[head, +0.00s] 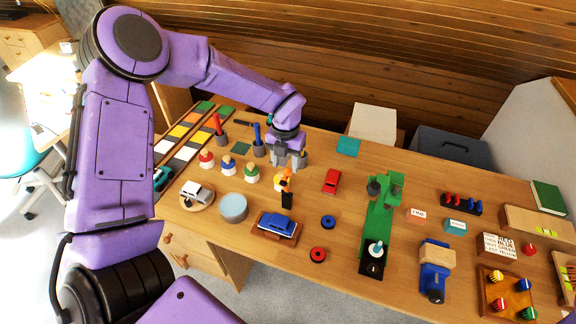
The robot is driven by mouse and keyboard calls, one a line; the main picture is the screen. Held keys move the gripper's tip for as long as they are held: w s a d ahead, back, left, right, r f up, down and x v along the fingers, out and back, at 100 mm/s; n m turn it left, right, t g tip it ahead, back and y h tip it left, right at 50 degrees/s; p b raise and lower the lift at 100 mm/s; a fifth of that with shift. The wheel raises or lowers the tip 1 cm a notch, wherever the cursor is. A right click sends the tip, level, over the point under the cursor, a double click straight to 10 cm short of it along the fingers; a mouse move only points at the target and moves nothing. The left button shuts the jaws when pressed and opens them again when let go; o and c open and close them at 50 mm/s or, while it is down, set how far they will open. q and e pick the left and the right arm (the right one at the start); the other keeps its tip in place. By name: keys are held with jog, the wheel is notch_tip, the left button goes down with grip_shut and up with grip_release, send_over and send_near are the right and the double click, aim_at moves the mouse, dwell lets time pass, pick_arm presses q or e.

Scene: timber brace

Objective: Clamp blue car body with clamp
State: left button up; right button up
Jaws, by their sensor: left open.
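The blue car body (279,224) sits on a small brown wooden base (262,236) near the front edge of the table. An upright orange-and-black tool (287,189), which looks like the clamp, stands behind the car body, apart from it. My left gripper (289,164) is open, pointing down just behind and above this tool. I cannot tell whether its fingers touch the tool. My right gripper is not in view.
A red car body (331,181) lies to the right, and blue (328,221) and red (318,254) rings lie nearby. Several peg figures (229,166) stand left of the tool. A grey round container (233,207) and a white car (196,191) are at left. A green stand (381,222) is at right.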

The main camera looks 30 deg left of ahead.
aim_at(287, 171)
pick_arm(q)
jog(key=f, duration=0.4)
jog(key=shift+w+p, duration=0.35)
jog(key=shift+f, duration=0.1)
jog(key=shift+s, duration=0.1)
